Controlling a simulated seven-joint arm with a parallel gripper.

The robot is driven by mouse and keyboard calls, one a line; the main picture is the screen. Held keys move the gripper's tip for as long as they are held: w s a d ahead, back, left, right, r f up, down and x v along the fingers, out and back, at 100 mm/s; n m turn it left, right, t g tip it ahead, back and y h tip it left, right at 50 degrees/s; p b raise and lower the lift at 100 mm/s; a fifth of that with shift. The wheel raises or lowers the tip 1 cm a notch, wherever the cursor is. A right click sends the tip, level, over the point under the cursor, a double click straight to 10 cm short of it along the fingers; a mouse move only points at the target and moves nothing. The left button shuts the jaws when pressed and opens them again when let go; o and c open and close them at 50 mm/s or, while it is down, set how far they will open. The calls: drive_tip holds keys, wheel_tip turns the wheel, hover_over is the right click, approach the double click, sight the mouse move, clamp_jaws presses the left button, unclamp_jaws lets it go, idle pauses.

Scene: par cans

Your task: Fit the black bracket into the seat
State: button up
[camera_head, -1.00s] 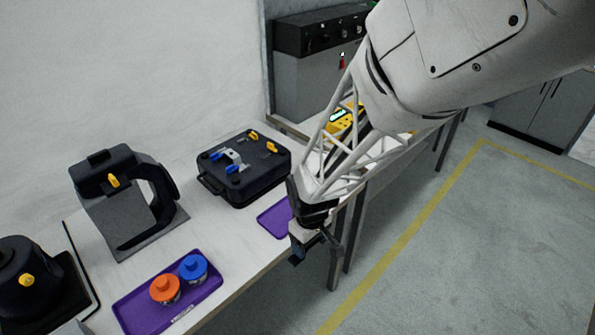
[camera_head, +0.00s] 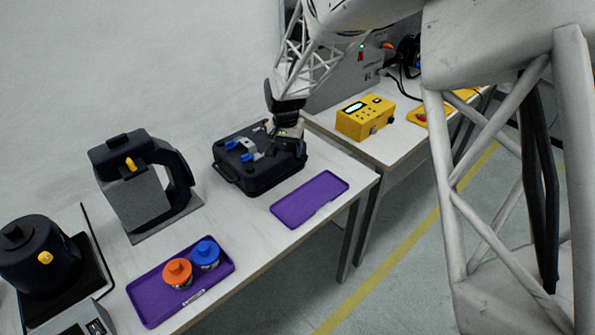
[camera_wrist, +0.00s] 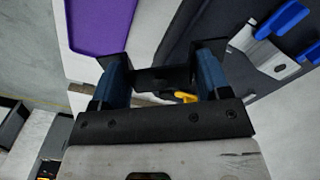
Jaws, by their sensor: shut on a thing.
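My gripper (camera_head: 286,131) is over the right part of the black case (camera_head: 232,178) on the table. In the wrist view, its blue fingers (camera_wrist: 162,76) are shut on the black bracket (camera_wrist: 158,80), which spans between them. In the head view the bracket is hard to pick out against the dark case. The case top carries a grey metal piece with blue levers (camera_head: 247,147); it also shows in the wrist view (camera_wrist: 262,52). I cannot make out the seat, nor whether the bracket touches the case.
An empty purple tray (camera_head: 318,200) lies in front of the case. Another purple tray (camera_head: 150,308) holds an orange can (camera_head: 177,274) and a blue can (camera_head: 206,255). A black-and-grey stand (camera_head: 140,190) is at left. A yellow box (camera_head: 365,118) is on the far table.

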drive_tip(key=w+a+r+m, duration=0.2)
drive_tip(key=w+a+m, duration=0.1)
drive_tip(key=w, duration=0.3)
drive_tip(key=w+a+r+m, duration=0.2)
drive_tip(key=w+a+m, duration=0.2)
drive_tip(key=w, duration=0.3)
drive_tip(key=shift+r, duration=0.35)
drive_tip(key=shift+w+f, duration=0.1)
drive_tip(key=shift+f, duration=0.1)
drive_tip(key=shift+f, duration=3.1)
drive_tip(key=shift+f, duration=0.8)
drive_tip(key=o, duration=1.1)
drive_tip(key=shift+r, duration=0.1)
drive_tip(key=shift+r, duration=3.8)
drive_tip(key=shift+d+r, duration=0.1)
